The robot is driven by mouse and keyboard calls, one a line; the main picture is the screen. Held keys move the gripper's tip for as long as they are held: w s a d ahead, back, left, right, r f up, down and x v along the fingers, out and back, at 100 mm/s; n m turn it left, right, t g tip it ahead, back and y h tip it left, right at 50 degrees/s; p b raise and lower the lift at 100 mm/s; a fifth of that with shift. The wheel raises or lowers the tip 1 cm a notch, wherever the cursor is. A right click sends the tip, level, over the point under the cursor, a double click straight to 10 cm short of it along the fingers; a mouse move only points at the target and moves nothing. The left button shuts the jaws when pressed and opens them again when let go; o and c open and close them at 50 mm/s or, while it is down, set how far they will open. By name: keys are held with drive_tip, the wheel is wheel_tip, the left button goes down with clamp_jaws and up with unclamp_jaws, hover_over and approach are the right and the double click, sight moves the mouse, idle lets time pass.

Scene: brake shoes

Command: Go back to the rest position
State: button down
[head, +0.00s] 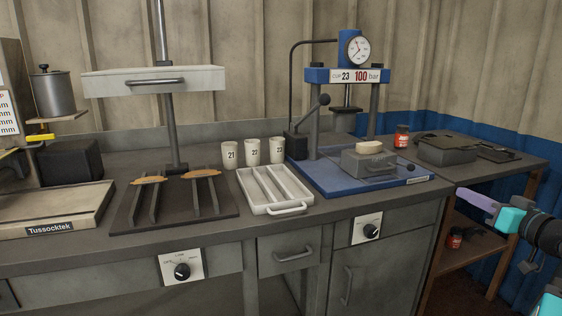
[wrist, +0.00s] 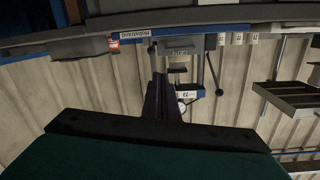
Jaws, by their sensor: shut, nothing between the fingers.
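My gripper (head: 474,199) shows at the right edge of the head view, with purple fingers and a cyan part behind them. It hangs in the air in front of the right-hand table, apart from the press and the worktop. In the wrist view the dark fingers (wrist: 165,97) are together with nothing held between them. The wrist view is upside down and shows the blue press (wrist: 180,50) beyond the fingers. In the head view the press (head: 345,75) stands on the bench with a grey block (head: 368,163) on its blue base, and a pale piece (head: 369,147) on the block.
A white divided tray (head: 243,190) and several numbered cups, one marked 21 (head: 229,155), stand left of the press. Two brown curved pieces, one on the left (head: 148,180), lie on dark rails under a raised white plate (head: 110,85). A red jar (head: 402,137) stands right of the press.

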drive_tip(key=w+a+f+m+g+p, duration=0.1)
drive_tip(key=w+a+f+g+p, duration=0.15)
drive_tip(key=f, duration=0.45)
drive_tip(key=w+a+f+g+p, duration=0.1)
drive_tip(key=a+f+p, duration=0.15)
drive_tip(key=f, duration=0.35)
drive_tip(key=w+a+f+m+g+p, duration=0.1)
drive_tip(key=w+a+f+g, duration=0.1)
drive_tip(key=a+f, duration=0.35)
drive_tip(key=s+a+f+g+p, duration=0.25)
drive_tip(key=a+f, duration=0.25)
drive_tip(key=f, duration=0.4)
drive_tip(key=s+a+f+g+p, duration=0.2)
drive_tip(key=a+f+g+p, duration=0.15)
drive_tip(key=f, duration=0.55)
drive_tip(key=s+a+f+g+p, duration=0.55)
drive_tip(key=s+a+f, duration=0.35)
drive_tip(key=s+f, duration=0.4)
drive_tip(key=s+f+g+h+p, duration=0.2)
drive_tip(key=s+f, duration=0.1)
drive_tip(key=s, duration=0.6)
drive_tip(key=s+a+f+n+g+h+p, duration=0.1)
drive_tip(key=s+f+g+h+p, duration=0.1)
drive_tip(key=s, duration=0.8)
drive_tip(key=shift+a+f+n+g+h+p, duration=0.2)
drive_tip(key=shift+f+n+g+h+p, duration=0.15)
drive_tip(key=shift+g+p, duration=0.3)
